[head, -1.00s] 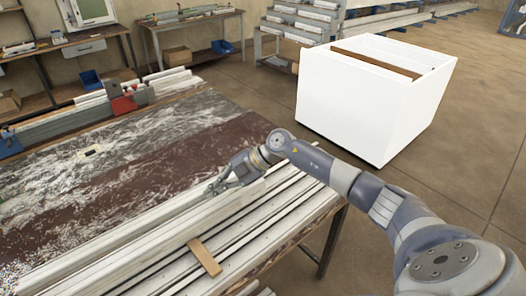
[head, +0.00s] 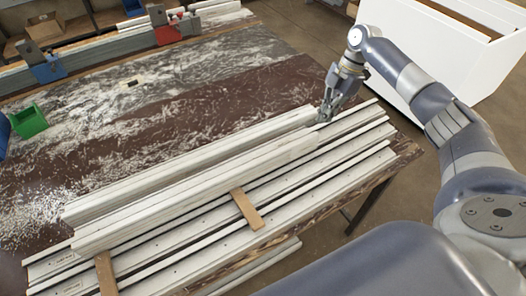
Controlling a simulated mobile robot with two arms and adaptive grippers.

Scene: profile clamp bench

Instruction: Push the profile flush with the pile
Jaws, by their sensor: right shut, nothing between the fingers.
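Long white profiles (head: 190,178) lie in a pile along the front of the bench, running from lower left to upper right. The upper profiles sit on top, and several lower profiles (head: 300,188) stick out beyond them at the right and toward the front. My right gripper (head: 325,117) is shut and empty, pointing down at the right end of the upper profiles. I cannot tell whether its fingertips touch that end. My left gripper is not in view.
A wooden spacer (head: 246,208) lies across the lower profiles, and another (head: 106,272) is at the lower left. A clamp with red (head: 168,34) and blue (head: 47,70) parts stands at the back. A green bin (head: 28,121) is at the left. A white cabinet (head: 405,92) stands behind my right arm.

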